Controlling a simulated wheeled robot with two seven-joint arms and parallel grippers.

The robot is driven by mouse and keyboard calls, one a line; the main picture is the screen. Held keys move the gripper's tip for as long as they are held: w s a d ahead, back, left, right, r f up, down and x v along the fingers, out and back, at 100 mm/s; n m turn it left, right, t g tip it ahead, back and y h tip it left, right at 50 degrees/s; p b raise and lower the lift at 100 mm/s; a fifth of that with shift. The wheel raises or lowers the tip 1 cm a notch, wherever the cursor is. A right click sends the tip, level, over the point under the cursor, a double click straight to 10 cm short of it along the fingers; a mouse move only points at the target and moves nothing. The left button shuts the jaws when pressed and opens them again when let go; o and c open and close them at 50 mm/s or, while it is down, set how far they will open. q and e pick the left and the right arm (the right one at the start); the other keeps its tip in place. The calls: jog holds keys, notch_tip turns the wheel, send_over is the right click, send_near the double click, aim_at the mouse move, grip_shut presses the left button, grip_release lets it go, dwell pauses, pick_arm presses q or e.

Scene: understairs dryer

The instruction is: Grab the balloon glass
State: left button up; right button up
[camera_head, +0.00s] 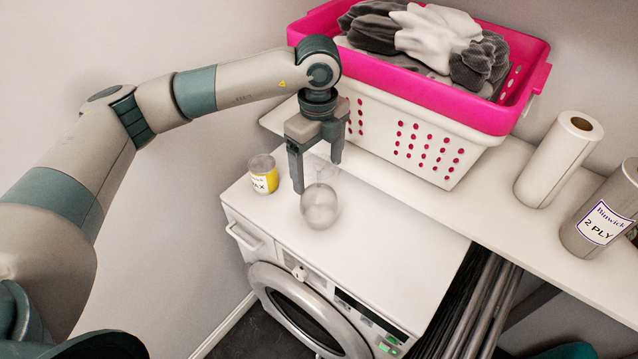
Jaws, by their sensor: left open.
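The balloon glass (320,207) is a clear, rounded glass on top of the white dryer (385,228), near its left side. My left gripper (318,177) points down at the glass from above and behind it. Its two fingers are apart, one at the left of the glass's upper part and one at the back right. I cannot tell whether the fingers touch the glass. The upper end of the glass is faint between the fingers. My right gripper is not in view.
A paper roll (560,160) and a labelled roll (604,215) stand at right. The dryer top right of the glass is clear.

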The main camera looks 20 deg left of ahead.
aim_at(319, 188)
pick_arm(q)
jog(key=f, duration=0.1)
jog(key=f+p, duration=0.1)
jog(key=shift+s+d+f, duration=0.15)
jog(key=shift+s+f, duration=0.05)
jog(key=shift+f, duration=0.65)
jog(key=c, duration=1.3)
jog(key=shift+w+r, duration=0.1)
jog(key=shift+r, duration=0.05)
